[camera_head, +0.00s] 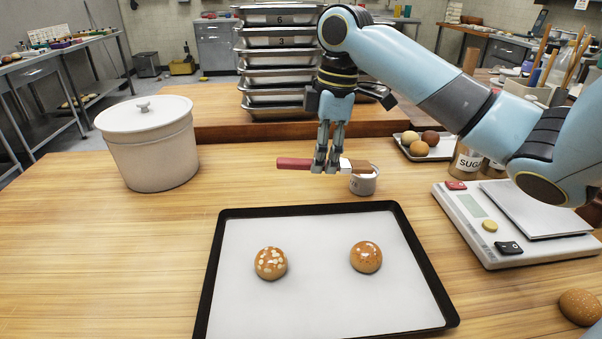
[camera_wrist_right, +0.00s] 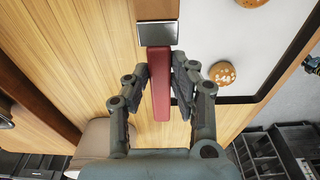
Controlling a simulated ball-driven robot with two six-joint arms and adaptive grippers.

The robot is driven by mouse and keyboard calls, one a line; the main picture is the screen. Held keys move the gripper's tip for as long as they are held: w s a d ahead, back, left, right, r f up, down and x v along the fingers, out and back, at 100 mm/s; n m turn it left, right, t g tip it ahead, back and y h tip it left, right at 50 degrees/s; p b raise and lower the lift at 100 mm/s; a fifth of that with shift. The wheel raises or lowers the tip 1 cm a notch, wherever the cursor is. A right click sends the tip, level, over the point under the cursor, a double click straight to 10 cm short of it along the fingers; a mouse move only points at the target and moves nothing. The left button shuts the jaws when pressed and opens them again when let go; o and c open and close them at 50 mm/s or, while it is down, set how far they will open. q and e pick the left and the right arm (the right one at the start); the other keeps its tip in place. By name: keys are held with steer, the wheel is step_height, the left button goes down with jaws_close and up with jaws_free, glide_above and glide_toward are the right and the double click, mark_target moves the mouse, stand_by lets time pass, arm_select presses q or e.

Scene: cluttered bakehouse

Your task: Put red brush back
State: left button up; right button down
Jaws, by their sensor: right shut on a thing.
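The red brush has a red handle (camera_head: 293,163), a silver ferrule and brown bristles. My right gripper (camera_head: 327,168) is shut around the handle near the ferrule and holds the brush level, with its bristles to the right. The bristle end is over or just behind a small grey pot (camera_head: 364,184); I cannot tell if they touch. In the right wrist view the red handle (camera_wrist_right: 160,90) runs between the fingers (camera_wrist_right: 160,73), with the ferrule (camera_wrist_right: 157,33) beyond the tips. A holder (camera_head: 540,92) with several upright tools stands at the far right. My left gripper is out of view.
A black-rimmed baking tray (camera_head: 320,310) holds two buns. A white lidded bin (camera_head: 150,150) stands left, stacked metal trays (camera_head: 280,60) behind. At right are a bun tray (camera_head: 440,154), a sugar tin (camera_head: 467,161), a scale (camera_head: 515,250) and a loose bun (camera_head: 580,307).

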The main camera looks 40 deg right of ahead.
steer(key=d, duration=0.1)
steer(key=s+d, duration=0.1)
steer(key=d, duration=0.1)
steer(key=shift+f+g+h, duration=0.15)
steer(key=shift+g+h, duration=0.15)
steer(key=shift+h, duration=0.1)
steer(key=b, duration=0.1)
glide_above(295, 189)
step_height(295, 189, down, 7)
steer(key=shift+s+r, duration=0.1)
steer(key=shift+f, duration=2.1)
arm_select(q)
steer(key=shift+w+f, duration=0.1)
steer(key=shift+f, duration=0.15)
arm_select(e)
steer(key=c, duration=1.1)
jaws_free()
steer(key=shift+f, duration=0.1)
steer(key=shift+c, duration=0.2)
